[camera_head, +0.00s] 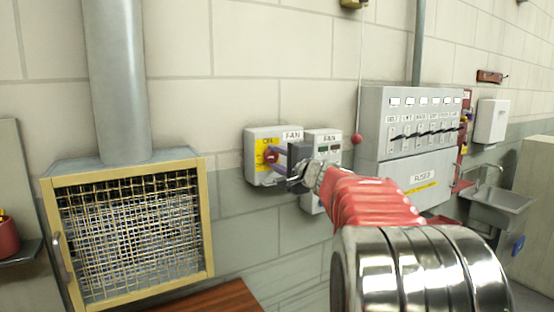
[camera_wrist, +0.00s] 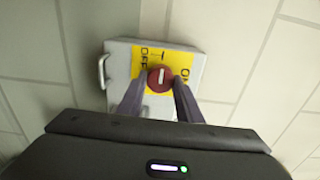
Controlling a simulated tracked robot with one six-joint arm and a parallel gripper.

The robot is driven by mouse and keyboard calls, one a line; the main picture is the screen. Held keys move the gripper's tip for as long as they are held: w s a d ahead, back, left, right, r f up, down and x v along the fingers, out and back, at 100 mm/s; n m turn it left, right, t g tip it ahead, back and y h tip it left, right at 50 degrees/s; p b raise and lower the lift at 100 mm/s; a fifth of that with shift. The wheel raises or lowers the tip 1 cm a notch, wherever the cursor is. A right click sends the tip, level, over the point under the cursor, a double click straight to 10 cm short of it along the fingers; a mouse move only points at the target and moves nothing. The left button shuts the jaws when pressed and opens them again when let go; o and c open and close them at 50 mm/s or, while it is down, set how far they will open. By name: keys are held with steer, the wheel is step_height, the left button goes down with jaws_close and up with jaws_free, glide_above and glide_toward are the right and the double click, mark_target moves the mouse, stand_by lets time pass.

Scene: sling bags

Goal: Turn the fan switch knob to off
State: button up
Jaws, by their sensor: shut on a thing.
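The fan switch is a light grey box (camera_head: 256,178) with a FAN label and a yellow plate (camera_head: 261,160) on the wall. Its red knob (camera_head: 271,156) sits on the yellow plate. In the wrist view the knob (camera_wrist: 160,78) has a white line running roughly up and down in the picture, and the plate (camera_wrist: 146,65) shows OFF at the upper left and ON at the right. My gripper (camera_head: 276,158) reaches the box from the right. In the wrist view its two dark fingers (camera_wrist: 160,88) are shut on the knob, one at each side.
A second FAN-labelled box (camera_head: 329,146) stands close to the right of the switch, behind my gripper. A large grey fuse panel (camera_head: 408,115) with several switches is further right. A yellow-framed mesh cage (camera_head: 130,235) under a grey pipe (camera_head: 116,80) is at the left.

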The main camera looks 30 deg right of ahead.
steer(key=shift+a+f, duration=0.15)
steer(key=shift+f, duration=0.15)
steer(key=o, duration=1)
steer(key=shift+r, duration=0.15)
steer(key=shift+o, duration=0.2)
steer(key=s, duration=1.3)
steer(key=shift+s+a, duration=0.35)
